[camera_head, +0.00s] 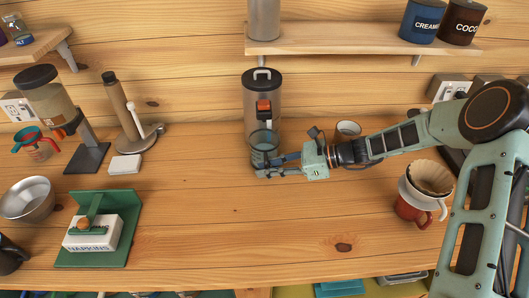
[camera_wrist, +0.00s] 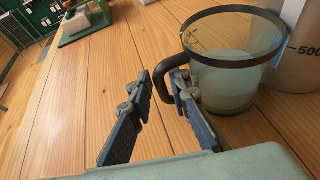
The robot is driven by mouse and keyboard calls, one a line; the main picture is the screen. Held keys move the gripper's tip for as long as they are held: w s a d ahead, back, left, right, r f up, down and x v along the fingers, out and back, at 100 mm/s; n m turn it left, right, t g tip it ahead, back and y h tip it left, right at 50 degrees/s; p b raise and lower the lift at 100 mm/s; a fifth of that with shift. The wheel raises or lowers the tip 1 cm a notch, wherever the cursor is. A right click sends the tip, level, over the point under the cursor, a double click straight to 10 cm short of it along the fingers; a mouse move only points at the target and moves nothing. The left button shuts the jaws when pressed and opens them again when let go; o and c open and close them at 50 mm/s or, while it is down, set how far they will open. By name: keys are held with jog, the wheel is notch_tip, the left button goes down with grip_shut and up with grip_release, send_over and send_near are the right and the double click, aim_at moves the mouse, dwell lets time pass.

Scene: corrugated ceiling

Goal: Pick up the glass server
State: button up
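The glass server (camera_wrist: 228,62) is a clear, dark-rimmed jug with a black handle (camera_wrist: 165,80), upright on the wooden counter. In the head view the glass server (camera_head: 264,143) stands at the middle of the counter, in front of a tall canister. My gripper (camera_head: 262,168) reaches in from the right, low at the server's front. In the wrist view my gripper (camera_wrist: 160,80) has its two fingers apart, with the handle between or just beyond the fingertips. I cannot tell whether either finger touches it.
The tall canister (camera_head: 261,92) is close behind the server; a container marked 500 (camera_wrist: 300,60) shows beside it. A small cup (camera_head: 348,129) is behind my arm, and a dripper on a red mug (camera_head: 411,211) is right. A napkin holder (camera_head: 118,219) is left. The front middle counter is clear.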

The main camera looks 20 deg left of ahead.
jog(key=shift+a+f, duration=0.1)
grip_shut()
jog(key=shift+r, duration=0.2)
dwell(0.6)
jog(key=shift+s+r+b, duration=0.15)
jog(key=shift+r+b, duration=0.15)
notch_tip(320, 180, up, 6)
jog(key=shift+r+b, duration=0.2)
jog(key=shift+b, duration=0.1)
jog(key=s+d+b, duration=0.1)
jog(key=s+d, duration=0.3)
jog(key=s, duration=0.4)
jog(key=s+d+b, duration=0.1)
jog(key=s+d, duration=0.4)
jog(key=s, duration=0.4)
jog(key=shift+d+f, duration=0.15)
jog(key=shift+d, duration=0.1)
